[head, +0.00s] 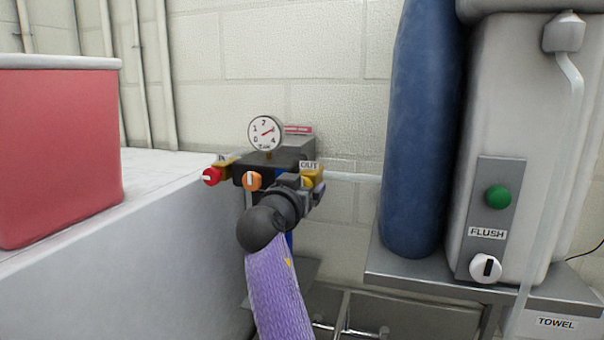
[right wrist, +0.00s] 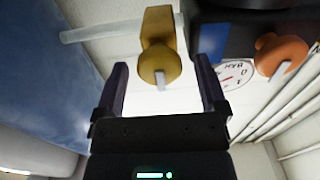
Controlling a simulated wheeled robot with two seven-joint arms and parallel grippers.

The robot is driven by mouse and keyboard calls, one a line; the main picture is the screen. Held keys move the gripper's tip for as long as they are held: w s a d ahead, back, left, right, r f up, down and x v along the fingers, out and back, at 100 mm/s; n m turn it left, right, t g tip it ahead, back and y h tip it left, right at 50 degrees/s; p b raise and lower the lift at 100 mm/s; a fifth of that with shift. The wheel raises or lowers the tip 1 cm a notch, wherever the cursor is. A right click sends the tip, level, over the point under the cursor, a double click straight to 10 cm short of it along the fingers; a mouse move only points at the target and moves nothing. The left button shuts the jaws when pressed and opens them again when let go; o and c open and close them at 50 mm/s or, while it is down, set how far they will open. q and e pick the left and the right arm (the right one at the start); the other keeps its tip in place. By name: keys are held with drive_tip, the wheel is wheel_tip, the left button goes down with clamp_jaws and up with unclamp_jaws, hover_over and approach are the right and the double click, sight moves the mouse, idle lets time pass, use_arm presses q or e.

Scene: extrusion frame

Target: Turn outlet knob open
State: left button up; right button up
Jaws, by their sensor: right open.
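The yellow outlet knob (head: 307,182) sits under the OUT label (head: 309,166) on the right of the dark manifold, mostly covered by my gripper in the head view. In the right wrist view the knob (right wrist: 160,66) shows whole, with a pale pointer mark on its face. My right gripper (head: 300,186) is open in front of it. In the right wrist view the gripper's fingers (right wrist: 162,85) stand apart to either side of the knob, with visible gaps; I see no contact. My left gripper is not in view.
A red inlet knob (head: 211,176), an orange knob (head: 252,181) and a round gauge (head: 265,133) are on the same manifold. A blue cylinder (head: 420,130) and a machine with a green button (head: 498,197) stand to the right. A red bin (head: 60,150) is at left.

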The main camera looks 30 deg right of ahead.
drive_tip(key=shift+r, duration=0.1)
drive_tip(key=shift+w+d, duration=0.15)
drive_tip(key=c, duration=0.5)
clamp_jaws()
